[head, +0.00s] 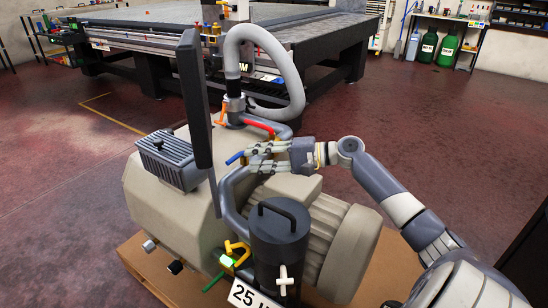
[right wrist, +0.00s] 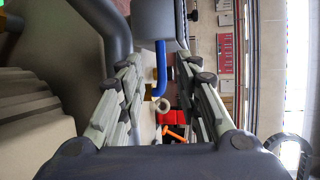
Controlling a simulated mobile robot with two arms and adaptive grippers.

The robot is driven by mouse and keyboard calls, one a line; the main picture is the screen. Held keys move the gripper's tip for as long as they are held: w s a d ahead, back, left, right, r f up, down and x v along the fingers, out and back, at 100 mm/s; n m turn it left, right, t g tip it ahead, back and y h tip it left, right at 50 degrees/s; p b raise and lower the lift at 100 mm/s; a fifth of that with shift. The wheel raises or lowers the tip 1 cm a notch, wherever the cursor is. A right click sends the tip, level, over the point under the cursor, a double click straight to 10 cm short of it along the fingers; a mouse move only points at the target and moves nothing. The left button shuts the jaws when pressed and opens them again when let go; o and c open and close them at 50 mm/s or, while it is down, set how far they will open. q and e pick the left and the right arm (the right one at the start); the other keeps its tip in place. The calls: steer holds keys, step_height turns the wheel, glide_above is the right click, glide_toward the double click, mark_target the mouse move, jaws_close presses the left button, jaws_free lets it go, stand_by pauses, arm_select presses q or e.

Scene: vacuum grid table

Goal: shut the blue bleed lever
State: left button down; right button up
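The blue bleed lever (head: 235,157) sticks out to the left from the pipework on top of the beige pump (head: 160,215). In the right wrist view the blue lever (right wrist: 160,65) hangs down between the two fingers, with a bent lower end and a pale ring just below it. My right gripper (head: 252,158) reaches in from the right, just right of the lever's end in the head view. Its fingers are apart, one on each side of the lever in the wrist view, and I see no clear contact. My left gripper is not in view.
A red lever (head: 258,127) and an orange lever (head: 221,115) sit behind the gripper. A grey hose (head: 285,70) arches above them. A dark canister (head: 279,240) with a handle stands in front. The grid table (head: 130,20) is farther back, with open floor around.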

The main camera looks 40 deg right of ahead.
steer(key=v, duration=0.4)
steer(key=shift+s+d, duration=0.25)
steer(key=shift+s, duration=0.05)
steer(key=shift+r, duration=0.1)
